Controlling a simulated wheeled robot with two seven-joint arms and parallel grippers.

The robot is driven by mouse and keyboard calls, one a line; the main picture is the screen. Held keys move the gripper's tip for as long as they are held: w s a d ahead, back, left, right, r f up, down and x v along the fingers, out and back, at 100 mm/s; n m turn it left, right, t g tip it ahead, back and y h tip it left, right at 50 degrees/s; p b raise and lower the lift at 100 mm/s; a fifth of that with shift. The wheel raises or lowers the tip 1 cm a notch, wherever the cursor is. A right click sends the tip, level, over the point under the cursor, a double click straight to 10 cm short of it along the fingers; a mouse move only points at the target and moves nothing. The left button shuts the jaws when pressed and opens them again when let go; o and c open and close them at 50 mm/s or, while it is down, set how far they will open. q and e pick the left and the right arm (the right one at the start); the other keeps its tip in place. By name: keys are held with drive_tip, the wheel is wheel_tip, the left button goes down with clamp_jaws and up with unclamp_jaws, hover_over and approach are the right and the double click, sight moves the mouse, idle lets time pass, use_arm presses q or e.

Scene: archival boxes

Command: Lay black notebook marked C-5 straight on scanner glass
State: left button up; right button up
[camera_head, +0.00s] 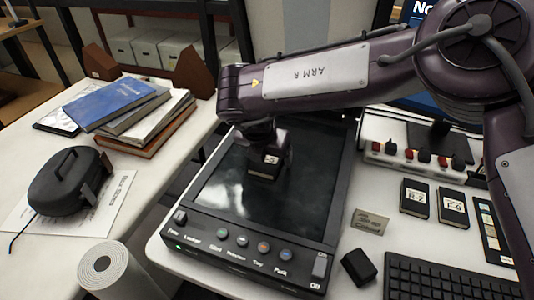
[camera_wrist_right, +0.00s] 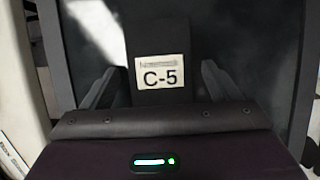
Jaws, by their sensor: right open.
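The black notebook marked C-5 (camera_head: 264,166) is on the dark scanner glass (camera_head: 302,190), left of the glass's middle, under my right gripper (camera_head: 270,140). In the right wrist view the white C-5 label (camera_wrist_right: 163,72) reads upright, and the notebook looks about straight with the scanner's edges. The two fingers of my right gripper (camera_wrist_right: 160,85) stand open, one on each side of the notebook, with gaps to it. The gripper hides part of the notebook in the head view. My left gripper is not in view.
Two black notebooks, R-2 (camera_head: 414,197) and F-9 (camera_head: 453,207), lie right of the scanner. A keyboard (camera_head: 450,280) and a small black block (camera_head: 358,266) are at the front right. Stacked books (camera_head: 125,110) and a black case (camera_head: 70,180) occupy the left table.

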drive_tip(key=shift+r, duration=0.1)
drive_tip(key=v, duration=1.2)
drive_tip(key=shift+p, duration=0.3)
drive_tip(key=shift+r, duration=0.1)
